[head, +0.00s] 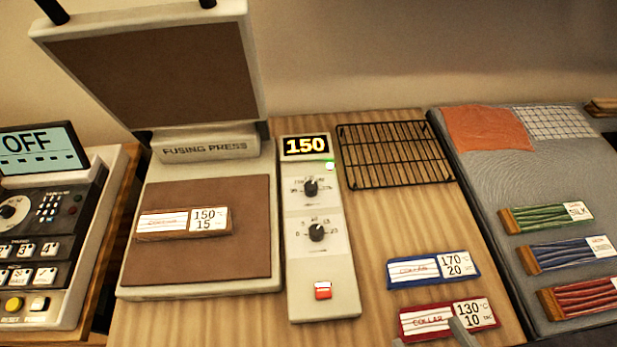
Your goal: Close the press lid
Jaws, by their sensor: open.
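The fusing press (208,145) stands at the left of the middle table. Its lid (160,72) is raised, with its brown inner pad facing forward and two dark handle posts at the top. The lower bed (195,258) has a brown pad. My gripper (431,336) shows only as grey fingertips at the bottom edge, apart and over the red tag, far to the right of and nearer than the press.
A control panel (320,270) right of the press reads 150. A black wire rack (395,155), a blue tag (432,269) and a red tag (447,318) lie further right. A grey mat (490,165) holds cloth and thread bundles. A device reading OFF (40,150) stands left.

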